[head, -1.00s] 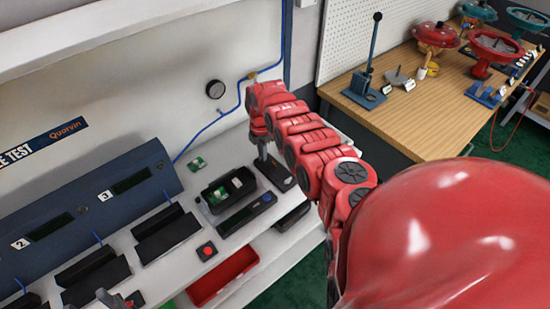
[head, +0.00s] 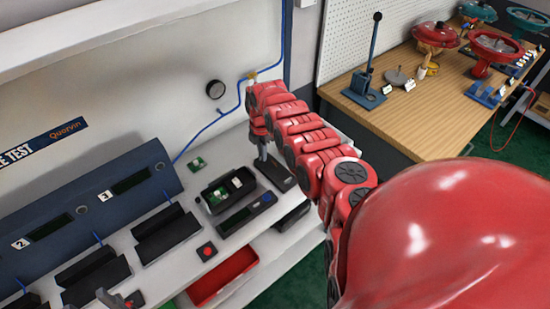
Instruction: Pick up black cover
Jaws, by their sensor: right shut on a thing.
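The black cover (head: 277,173) is a dark oblong piece at the right end of the white bench shelf, right of an open black housing (head: 229,190) with green and white parts inside. My right gripper (head: 263,156) points down at the cover's far end and is shut on it. The fingertips are small here, and I cannot tell whether the cover touches the shelf.
A long black part (head: 246,214) lies in front of the housing. A small green board (head: 197,163) lies behind it. A red button (head: 207,251) and a red bin (head: 222,275) are nearer. Blue test stations (head: 90,215) stand left. A wooden table (head: 440,110) with valve parts stands right.

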